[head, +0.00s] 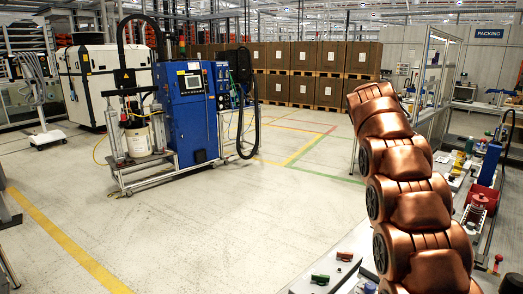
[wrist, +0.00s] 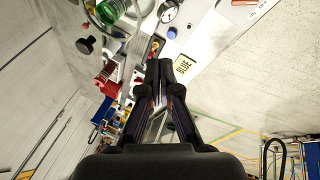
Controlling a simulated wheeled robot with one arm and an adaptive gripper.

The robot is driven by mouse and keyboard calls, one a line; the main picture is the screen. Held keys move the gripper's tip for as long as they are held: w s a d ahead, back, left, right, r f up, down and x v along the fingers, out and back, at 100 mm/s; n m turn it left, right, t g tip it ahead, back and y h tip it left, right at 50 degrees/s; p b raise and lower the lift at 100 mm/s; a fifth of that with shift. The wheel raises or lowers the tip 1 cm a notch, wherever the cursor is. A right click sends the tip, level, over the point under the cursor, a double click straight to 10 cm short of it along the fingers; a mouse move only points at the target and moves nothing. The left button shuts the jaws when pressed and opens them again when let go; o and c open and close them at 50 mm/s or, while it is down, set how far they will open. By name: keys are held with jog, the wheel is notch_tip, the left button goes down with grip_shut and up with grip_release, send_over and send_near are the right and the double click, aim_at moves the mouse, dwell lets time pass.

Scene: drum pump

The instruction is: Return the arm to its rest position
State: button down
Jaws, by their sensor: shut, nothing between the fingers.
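My gripper (wrist: 160,72) shows in the wrist view with its two dark fingers together, shut and empty. It points over a workbench with small items, and it appears apart from them. My copper-coloured arm (head: 410,195) rises at the right of the head view, in front of the bench. My gripper itself cannot be made out in the head view.
The blue pump unit (head: 192,110) on a wheeled frame stands left of centre. Stacked cartons (head: 318,72) line the back. A cluttered bench (head: 340,262) runs along the right, with a red bin (head: 482,198). The middle floor (head: 240,215) is clear.

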jog(key=s+a+f+n+g+y, duration=0.1)
jog(key=s+a+f, duration=0.4)
jog(key=s, duration=1)
jog(key=s+a+f+n+y, duration=0.2)
jog(key=s+a+f, duration=0.3)
jog(key=s, duration=1)
jog(key=s+a+f+n+g+y, duration=0.1)
jog(key=s+a+f, duration=0.5)
jog(key=s, duration=0.9)
jog(key=shift+a+g+y, duration=0.3)
jog(key=shift+a+y, duration=0.2)
jog(key=shift+a, duration=0.25)
jog(key=shift+s+f, duration=0.1)
